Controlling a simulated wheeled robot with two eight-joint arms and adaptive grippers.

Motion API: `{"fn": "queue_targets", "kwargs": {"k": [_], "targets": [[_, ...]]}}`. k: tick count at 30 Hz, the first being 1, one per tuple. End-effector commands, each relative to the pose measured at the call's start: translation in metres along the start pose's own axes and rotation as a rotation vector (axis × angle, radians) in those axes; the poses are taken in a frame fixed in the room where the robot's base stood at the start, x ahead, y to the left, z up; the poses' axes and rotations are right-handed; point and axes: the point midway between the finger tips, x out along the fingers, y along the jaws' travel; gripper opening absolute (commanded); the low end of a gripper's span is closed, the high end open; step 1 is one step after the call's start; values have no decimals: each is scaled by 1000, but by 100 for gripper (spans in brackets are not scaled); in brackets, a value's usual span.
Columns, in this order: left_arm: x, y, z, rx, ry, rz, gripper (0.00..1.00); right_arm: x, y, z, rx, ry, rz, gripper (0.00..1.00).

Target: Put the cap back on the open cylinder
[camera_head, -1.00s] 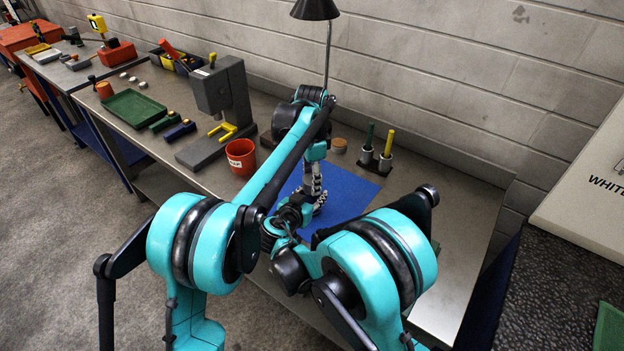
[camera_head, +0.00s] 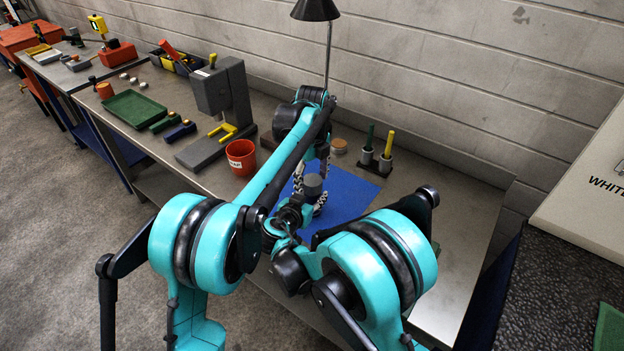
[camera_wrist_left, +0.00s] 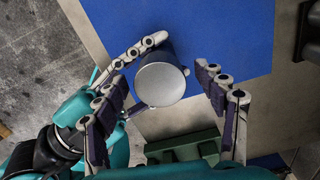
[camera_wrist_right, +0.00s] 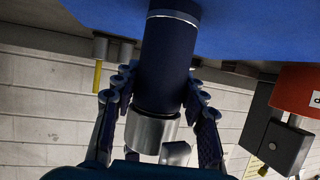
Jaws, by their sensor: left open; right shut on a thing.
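The dark blue cylinder (camera_wrist_right: 170,50) stands upright over the blue mat, with the fingers of my right gripper (camera_wrist_right: 160,76) shut around it. The silver-grey cap (camera_wrist_right: 150,132) sits on its upper end. I cannot tell whether it is fully seated. In the left wrist view the cap (camera_wrist_left: 160,85) is a round grey disc covering the cylinder's top. My left gripper (camera_wrist_left: 162,77) is open, with one finger on each side of the cap. In the head view the cap (camera_head: 313,186) shows between the fingers; the arms hide most of the cylinder.
The blue mat (camera_head: 350,195) lies under the grippers on the bench. A red cup (camera_head: 241,157) and a grey press stand (camera_head: 224,100) are to the left. A holder with green and yellow pegs (camera_head: 377,160) and a round tan item (camera_head: 339,146) stand behind.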

Motion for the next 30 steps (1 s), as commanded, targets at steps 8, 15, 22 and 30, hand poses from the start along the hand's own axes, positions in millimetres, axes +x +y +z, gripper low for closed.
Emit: {"fn": "queue_targets", "kwargs": {"k": [8, 15, 22, 30], "targets": [[-23, 0, 0, 0, 0, 0, 71, 0, 0, 0, 0, -1, 1, 0], [-75, 0, 0, 0, 0, 0, 71, 0, 0, 0, 0, -1, 1, 0], [-110, 0, 0, 0, 0, 0, 71, 0, 0, 0, 0, -1, 0, 0], [-120, 0, 0, 0, 0, 0, 71, 0, 0, 0, 0, -1, 0, 0]]}}
